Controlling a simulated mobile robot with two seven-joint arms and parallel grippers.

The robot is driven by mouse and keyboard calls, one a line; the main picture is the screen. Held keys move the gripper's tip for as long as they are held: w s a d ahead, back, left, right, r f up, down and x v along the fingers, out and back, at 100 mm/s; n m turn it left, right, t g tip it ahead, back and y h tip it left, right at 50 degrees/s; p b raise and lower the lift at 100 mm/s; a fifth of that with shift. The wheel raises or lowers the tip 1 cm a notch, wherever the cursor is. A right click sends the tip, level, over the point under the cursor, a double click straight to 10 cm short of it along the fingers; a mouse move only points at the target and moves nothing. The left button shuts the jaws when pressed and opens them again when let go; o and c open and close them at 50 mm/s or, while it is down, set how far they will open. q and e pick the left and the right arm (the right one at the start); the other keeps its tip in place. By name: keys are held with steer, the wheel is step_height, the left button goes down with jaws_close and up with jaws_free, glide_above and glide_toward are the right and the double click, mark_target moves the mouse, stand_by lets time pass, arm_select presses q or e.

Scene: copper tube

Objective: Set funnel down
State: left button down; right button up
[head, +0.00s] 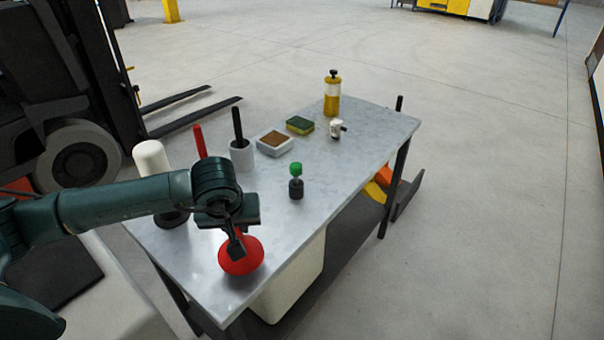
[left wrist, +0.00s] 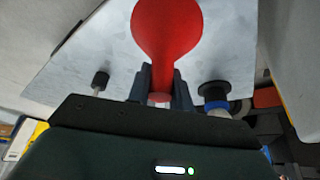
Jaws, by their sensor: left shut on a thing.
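A red funnel (head: 240,258) is at the near end of the grey metal table (head: 215,245) in the head view, its wide mouth over the tabletop. My left gripper (head: 236,245) is shut on the funnel, partly covering it. In the left wrist view the funnel (left wrist: 167,28) shows with its narrow spout between the two fingers of my left gripper (left wrist: 160,90). I cannot tell whether the funnel's rim touches the tabletop. My right gripper is not in view.
A green-topped dark bottle (head: 296,182), a white cup (head: 242,155) with a black handle, a brown-filled tray (head: 274,142), a sponge (head: 300,124), a white fitting (head: 337,129) and a yellow gas canister (head: 332,95) stand farther along. The table's near edge is close to the funnel.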

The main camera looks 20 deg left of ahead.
arm_select(q)
steer(key=w+a+r+n+y+b, duration=0.1)
steer(key=w+a+r+n+b, duration=0.3)
steer(key=w+a+r+b, duration=0.15)
steer(key=shift+g, duration=0.4)
steer(key=shift+s+d+f+b, duration=0.15)
steer(key=shift+f+b, duration=0.05)
steer(key=shift+f, duration=2.05)
steer(key=shift+s+d+f+b, duration=0.1)
steer(key=shift+d+f+b, duration=0.1)
steer(key=shift+f, duration=2.2)
steer(key=c, duration=1.3)
jaws_free()
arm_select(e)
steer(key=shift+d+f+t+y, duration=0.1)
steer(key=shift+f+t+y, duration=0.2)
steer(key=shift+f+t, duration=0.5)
arm_select(q)
steer(key=shift+o, duration=0.2)
